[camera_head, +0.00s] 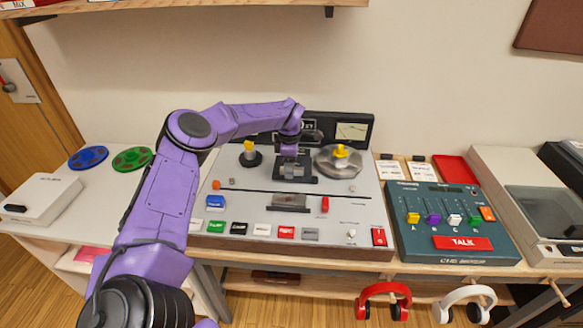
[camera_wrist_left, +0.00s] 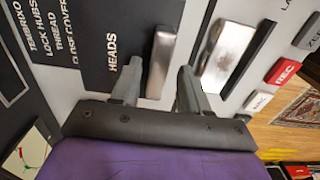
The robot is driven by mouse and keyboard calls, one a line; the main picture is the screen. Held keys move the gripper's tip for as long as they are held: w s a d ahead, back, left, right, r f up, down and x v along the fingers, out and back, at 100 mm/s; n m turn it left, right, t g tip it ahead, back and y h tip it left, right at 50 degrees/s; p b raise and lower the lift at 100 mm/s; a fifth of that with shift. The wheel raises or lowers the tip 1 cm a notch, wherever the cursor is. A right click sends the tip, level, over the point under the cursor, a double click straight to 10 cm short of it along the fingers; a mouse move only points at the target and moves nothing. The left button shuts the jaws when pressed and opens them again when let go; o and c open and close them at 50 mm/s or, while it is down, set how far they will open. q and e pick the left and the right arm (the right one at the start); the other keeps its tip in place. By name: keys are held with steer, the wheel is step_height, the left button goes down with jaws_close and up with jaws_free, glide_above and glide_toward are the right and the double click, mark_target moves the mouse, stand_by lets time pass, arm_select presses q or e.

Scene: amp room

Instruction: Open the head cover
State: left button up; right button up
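The tape machine (camera_head: 230,240) lies flat on the bench, grey with a black back panel. A dark plate (camera_head: 308,179) with silver metal sits at its centre, partly hidden by my left gripper (camera_head: 291,150). In the left wrist view, a silver block (camera_wrist_left: 161,62) stands beside the dark strip lettered HEADS (camera_wrist_left: 112,50). My left gripper's fingers (camera_wrist_left: 158,82) are apart, one on each side of this block, with a gap visible on the left. I cannot tell whether either touches it. A second silver piece (camera_wrist_left: 224,55) lies to the right. My right gripper is not in view.
Coloured buttons (camera_head: 262,230) line the machine's front. A teal talk console (camera_head: 450,250) stands at right, a white box (camera_head: 42,198) at left.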

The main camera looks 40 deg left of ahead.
arm_select(q)
step_height(320, 180, up, 11)
steer(key=b, duration=0.1)
steer(key=shift+f+b, duration=0.2)
steer(key=shift+b, duration=0.15)
stand_by(0.5)
